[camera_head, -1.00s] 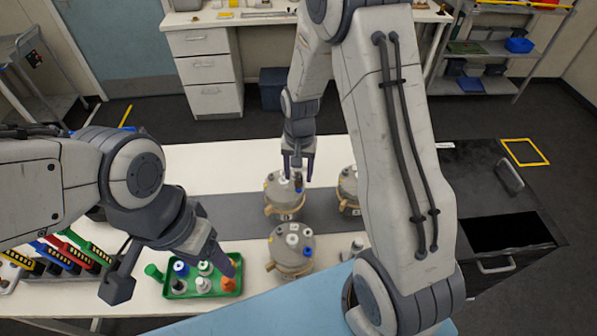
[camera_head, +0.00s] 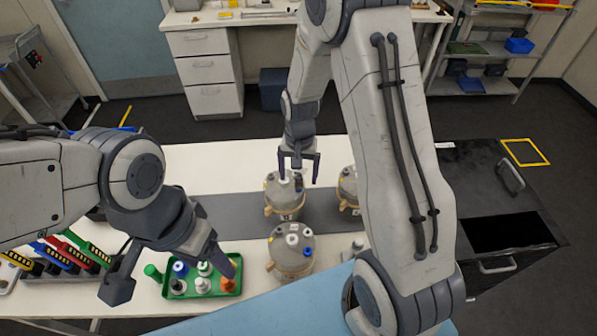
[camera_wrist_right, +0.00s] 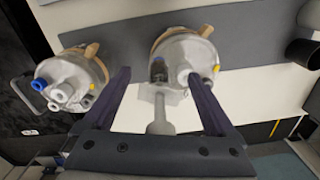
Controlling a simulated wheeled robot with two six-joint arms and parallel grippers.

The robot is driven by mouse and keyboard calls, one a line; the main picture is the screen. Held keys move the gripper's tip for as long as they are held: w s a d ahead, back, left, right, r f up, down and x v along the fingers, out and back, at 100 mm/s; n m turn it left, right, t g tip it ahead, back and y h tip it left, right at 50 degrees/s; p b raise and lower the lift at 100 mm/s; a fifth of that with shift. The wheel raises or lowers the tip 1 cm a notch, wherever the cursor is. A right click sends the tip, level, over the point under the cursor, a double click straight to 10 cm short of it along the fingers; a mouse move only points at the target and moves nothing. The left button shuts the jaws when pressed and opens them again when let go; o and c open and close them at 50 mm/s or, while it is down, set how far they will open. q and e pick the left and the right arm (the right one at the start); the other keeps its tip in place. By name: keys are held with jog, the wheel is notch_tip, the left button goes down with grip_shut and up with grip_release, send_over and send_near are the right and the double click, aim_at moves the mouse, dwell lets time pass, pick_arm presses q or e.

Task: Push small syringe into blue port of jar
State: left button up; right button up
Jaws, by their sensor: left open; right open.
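A grey-lidded jar (camera_head: 285,197) with a tan band stands on the grey mat, below my right gripper (camera_head: 298,181). The right gripper is open, with its fingers spread wide. In the right wrist view a small pale syringe (camera_wrist_right: 160,116) sits between the open fingers without touching either. My left gripper (camera_head: 176,280) is open and empty, over the green tray.
A second jar (camera_head: 290,252) stands nearer and a third jar (camera_head: 347,188) to the right. The green tray (camera_head: 205,293) holds several coloured caps or bottles. Racks with coloured handles (camera_head: 60,258) are at the left. The white table behind the jars is clear.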

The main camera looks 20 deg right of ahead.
jog(key=shift+r, duration=0.6)
pick_arm(q)
notch_tip(320, 180, down, 3)
jog(key=b, duration=0.2)
jog(key=shift+r+b, duration=0.15)
jog(key=shift+b, duration=0.2)
pick_arm(e)
notch_tip(320, 180, up, 9)
jog(key=shift+d+r, duration=0.1)
jog(key=shift+r, duration=0.05)
